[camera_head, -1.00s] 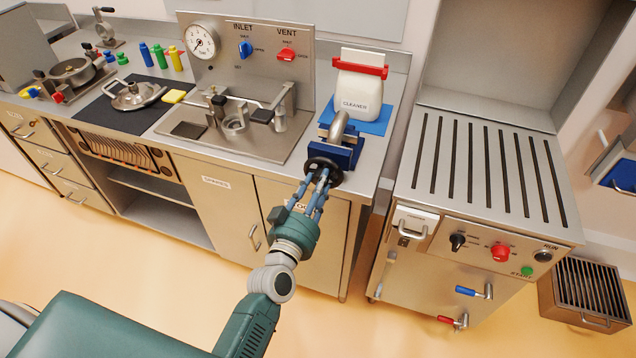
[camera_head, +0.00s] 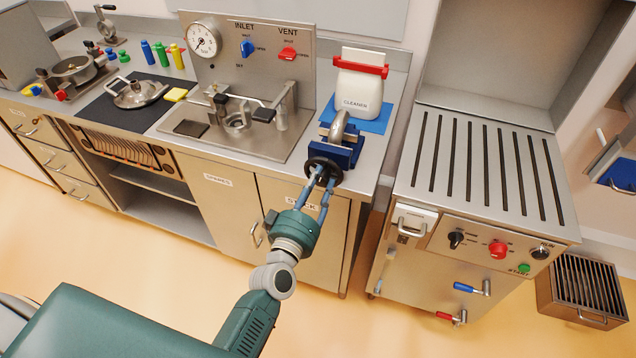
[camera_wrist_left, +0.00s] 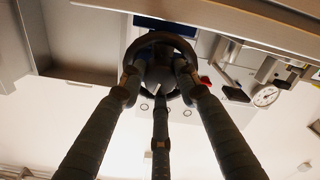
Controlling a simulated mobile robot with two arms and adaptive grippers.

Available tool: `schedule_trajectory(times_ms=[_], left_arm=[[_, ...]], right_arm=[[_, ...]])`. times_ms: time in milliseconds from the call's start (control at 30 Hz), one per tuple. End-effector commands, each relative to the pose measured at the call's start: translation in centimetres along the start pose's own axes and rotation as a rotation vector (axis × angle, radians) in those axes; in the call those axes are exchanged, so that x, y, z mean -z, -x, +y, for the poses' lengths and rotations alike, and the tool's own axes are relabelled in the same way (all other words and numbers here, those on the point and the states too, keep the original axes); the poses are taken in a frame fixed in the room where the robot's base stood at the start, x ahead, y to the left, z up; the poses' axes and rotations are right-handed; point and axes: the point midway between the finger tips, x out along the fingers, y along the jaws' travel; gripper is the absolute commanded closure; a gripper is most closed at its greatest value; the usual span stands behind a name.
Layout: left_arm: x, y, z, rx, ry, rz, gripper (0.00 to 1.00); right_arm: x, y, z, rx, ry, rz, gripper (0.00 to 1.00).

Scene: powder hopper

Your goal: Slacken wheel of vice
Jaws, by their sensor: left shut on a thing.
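The blue vice (camera_head: 340,152) stands at the counter's front right edge, with a grey metal pipe bend (camera_head: 340,125) at its top. Its dark round wheel (camera_head: 323,170) faces forward over the counter edge. My left gripper (camera_head: 322,180) reaches up to the wheel from below left, its fingers shut on it. In the left wrist view the wheel (camera_wrist_left: 161,43) is a dark ring with the gripper's fingers (camera_wrist_left: 158,75) meeting its rim and hub. The fingers hide part of the wheel. My right gripper is not in view.
A white cleaner bottle (camera_head: 360,85) with a red clamp stands on a blue mat behind the vice. A valve panel (camera_head: 245,70) with a gauge is to the left. A slotted steel bench (camera_head: 480,170) stands close on the right. The floor in front is clear.

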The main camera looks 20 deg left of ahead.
Motion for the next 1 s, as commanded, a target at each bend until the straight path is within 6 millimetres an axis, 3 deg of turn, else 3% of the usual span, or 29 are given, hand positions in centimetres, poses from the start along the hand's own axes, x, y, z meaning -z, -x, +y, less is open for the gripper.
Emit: schedule_trajectory(times_ms=[33, 500, 533, 600, 1000], left_arm=[[0.73, -0.29, 0.35, -0.006, 0.010, 0.015, 0.94], [0.85, -0.29, 0.39, -0.007, 0.023, 0.018, 0.95], [0.86, -0.29, 0.39, -0.007, 0.023, 0.018, 0.67], [0.86, -0.29, 0.39, -0.007, 0.023, 0.018, 0.53], [0.60, -0.18, 0.32, -0.006, 0.023, 0.012, 0.50]], right_arm=[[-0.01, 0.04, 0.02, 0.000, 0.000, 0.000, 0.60], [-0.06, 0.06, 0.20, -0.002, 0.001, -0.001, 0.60], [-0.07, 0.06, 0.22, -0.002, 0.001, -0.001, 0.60], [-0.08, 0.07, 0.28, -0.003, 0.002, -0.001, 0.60], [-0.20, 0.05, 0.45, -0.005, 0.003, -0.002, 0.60]])
